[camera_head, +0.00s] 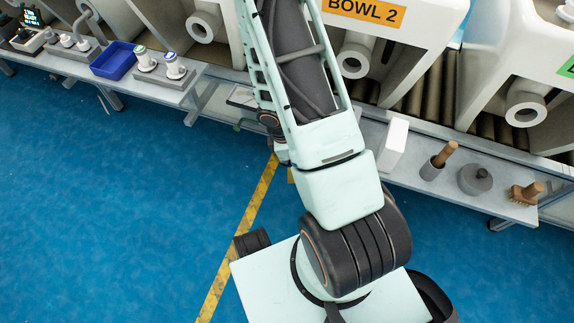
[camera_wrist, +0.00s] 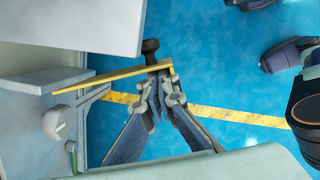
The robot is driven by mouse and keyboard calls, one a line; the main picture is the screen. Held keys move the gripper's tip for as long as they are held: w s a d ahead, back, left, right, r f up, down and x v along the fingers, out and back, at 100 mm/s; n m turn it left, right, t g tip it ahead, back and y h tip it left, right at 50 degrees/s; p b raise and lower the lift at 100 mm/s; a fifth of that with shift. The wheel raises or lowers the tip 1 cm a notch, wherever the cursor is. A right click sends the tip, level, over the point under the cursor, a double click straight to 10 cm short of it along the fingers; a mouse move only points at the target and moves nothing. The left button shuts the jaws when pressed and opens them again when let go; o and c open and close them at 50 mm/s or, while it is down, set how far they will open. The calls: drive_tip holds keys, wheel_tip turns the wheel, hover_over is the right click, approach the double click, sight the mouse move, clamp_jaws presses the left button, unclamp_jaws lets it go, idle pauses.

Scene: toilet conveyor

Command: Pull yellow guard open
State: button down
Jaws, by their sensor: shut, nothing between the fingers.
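The yellow guard (camera_wrist: 112,77) shows in the wrist view as a thin yellow bar, seen nearly edge-on, running from the left to just in front of my fingertips. A dark knob or handle end (camera_wrist: 151,46) sticks out beyond the bar near its right end. My gripper (camera_wrist: 160,80) is shut and empty, its fingertips close by the right end of the bar. I cannot tell whether they touch it. In the head view my arm hides the gripper and most of the guard. A small yellow patch (camera_head: 290,175) shows beside the arm, possibly part of the guard.
White toilet bowls stand on the conveyor (camera_head: 425,90) behind. A blue tray (camera_head: 113,60) sits left. The blue floor is clear.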

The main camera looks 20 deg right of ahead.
drive_tip(key=shift+s+d, duration=0.4)
drive_tip(key=shift+d, duration=0.35)
drive_tip(key=w+a+r+p, duration=0.1)
drive_tip(key=a+r+p, duration=0.3)
drive_tip(key=r, duration=0.5)
drive_tip(key=shift+w+a+r, duration=0.25)
drive_tip(key=shift+a+r, duration=0.15)
drive_tip(key=shift+a, duration=0.65)
